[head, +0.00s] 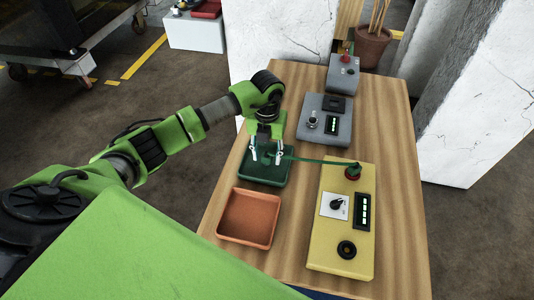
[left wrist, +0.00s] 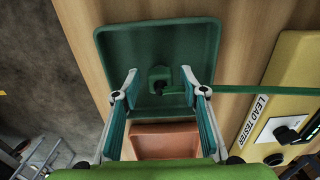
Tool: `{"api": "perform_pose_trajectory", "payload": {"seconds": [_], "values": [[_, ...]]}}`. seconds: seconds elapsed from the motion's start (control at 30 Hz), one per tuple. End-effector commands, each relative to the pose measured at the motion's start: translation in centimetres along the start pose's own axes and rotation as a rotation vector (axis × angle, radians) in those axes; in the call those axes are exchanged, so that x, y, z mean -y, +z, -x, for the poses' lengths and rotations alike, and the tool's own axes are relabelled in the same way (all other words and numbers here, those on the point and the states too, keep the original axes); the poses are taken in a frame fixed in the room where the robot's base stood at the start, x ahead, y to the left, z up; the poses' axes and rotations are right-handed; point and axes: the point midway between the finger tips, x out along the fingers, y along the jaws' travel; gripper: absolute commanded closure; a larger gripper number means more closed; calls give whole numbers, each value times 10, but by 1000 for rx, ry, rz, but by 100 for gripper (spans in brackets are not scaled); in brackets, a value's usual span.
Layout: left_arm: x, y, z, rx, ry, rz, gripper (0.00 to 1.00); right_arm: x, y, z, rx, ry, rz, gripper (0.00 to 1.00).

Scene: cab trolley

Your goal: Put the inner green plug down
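The green plug (left wrist: 160,78) rests in the green tray (left wrist: 207,42), its green cable (left wrist: 240,89) running right. In the head view the green tray (head: 284,177) sits on the table, and the cable (head: 320,161) reaches the yellow lead tester (head: 326,240) near a red-and-green part (head: 352,171). My left gripper (head: 266,156) is above the tray. In the left wrist view its fingers (left wrist: 158,84) are spread apart, with clear space between each finger and the plug. Nothing is held. My right gripper is not in view.
An orange tray (head: 248,218) lies in front of the green tray. Grey boxes (head: 310,137) (head: 344,76) stand toward the back of the wooden table (head: 393,180). The strip right of the yellow tester is clear.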

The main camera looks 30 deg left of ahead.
Motion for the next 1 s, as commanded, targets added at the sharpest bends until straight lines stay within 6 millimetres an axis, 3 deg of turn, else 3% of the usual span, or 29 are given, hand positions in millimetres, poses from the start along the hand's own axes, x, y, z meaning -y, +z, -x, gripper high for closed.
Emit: {"api": "perform_pose_trajectory", "payload": {"seconds": [0.13,0.27,0.7,1.0], "values": [[0,0,5,0,-1,0,60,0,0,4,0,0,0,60],[0,2,18,6,-1,-1,60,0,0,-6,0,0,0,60],[0,1,106,5,-1,0,60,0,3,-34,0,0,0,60],[0,0,124,-1,0,0,60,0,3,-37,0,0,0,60]]}}
